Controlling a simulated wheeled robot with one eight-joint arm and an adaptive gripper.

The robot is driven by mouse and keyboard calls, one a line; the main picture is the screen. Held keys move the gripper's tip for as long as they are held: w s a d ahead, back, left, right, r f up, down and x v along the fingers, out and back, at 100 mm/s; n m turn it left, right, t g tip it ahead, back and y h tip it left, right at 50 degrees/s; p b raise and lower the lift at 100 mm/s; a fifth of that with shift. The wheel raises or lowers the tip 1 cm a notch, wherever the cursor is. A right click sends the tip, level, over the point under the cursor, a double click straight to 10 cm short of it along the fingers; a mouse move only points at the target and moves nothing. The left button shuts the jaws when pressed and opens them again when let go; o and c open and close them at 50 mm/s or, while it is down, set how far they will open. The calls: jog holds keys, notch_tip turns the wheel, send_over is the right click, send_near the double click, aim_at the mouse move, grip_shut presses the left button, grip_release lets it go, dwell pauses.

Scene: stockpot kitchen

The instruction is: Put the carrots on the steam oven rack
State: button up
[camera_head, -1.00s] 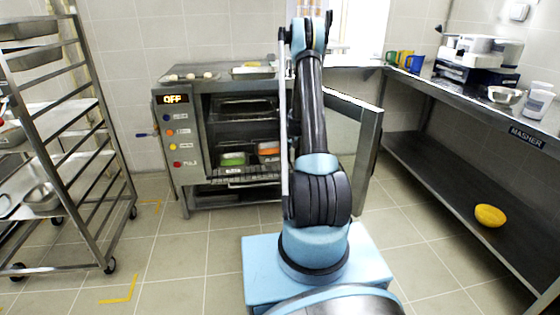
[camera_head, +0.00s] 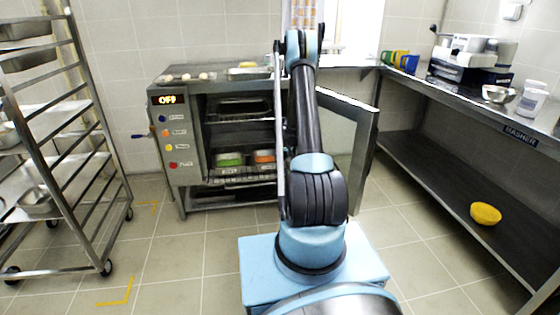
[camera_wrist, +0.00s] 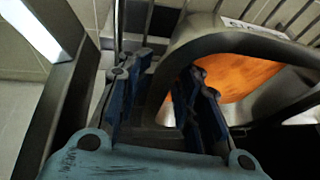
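The orange carrots (camera_head: 264,154) sit in a metal pan low inside the open steam oven (camera_head: 178,140). The carrots (camera_wrist: 238,78) also show at the right of the wrist view, in the pan with its thick grey rim (camera_wrist: 235,37). The oven rack (camera_head: 240,180) of metal bars is at the bottom of the cavity. My gripper (camera_wrist: 162,105) is open in the wrist view, its two blue-padded fingers apart. The near edge of the pan shows between the fingers; I cannot tell whether they touch it. In the head view my arm hides the gripper.
A pan with green contents (camera_head: 230,159) stands left of the carrots. The oven door (camera_head: 350,130) is swung open on the right. A wheeled tray trolley (camera_head: 95,175) stands left. The floor between is clear.

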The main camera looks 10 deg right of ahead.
jog(key=shift+r, duration=0.1)
jog(key=s+a+r, duration=0.1)
jog(key=s+r, duration=0.6)
jog(key=r, duration=0.5)
jog(key=s+r, duration=0.7)
jog(key=r, duration=0.4)
jog(key=s+a+r+g, duration=0.1)
jog(key=s+a+r, duration=0.1)
jog(key=s+r, duration=0.35)
jog(key=s+a+r, duration=0.1)
jog(key=s+r, duration=0.2)
jog(key=s, duration=0.6)
jog(key=s+a+f+h, duration=0.1)
jog(key=s, duration=1.4)
jog(key=s+a+f+g, duration=0.1)
jog(key=s+f, duration=0.1)
jog(key=s, duration=1.3)
jog(key=shift+s+h, duration=0.35)
jog(key=shift+h, duration=0.05)
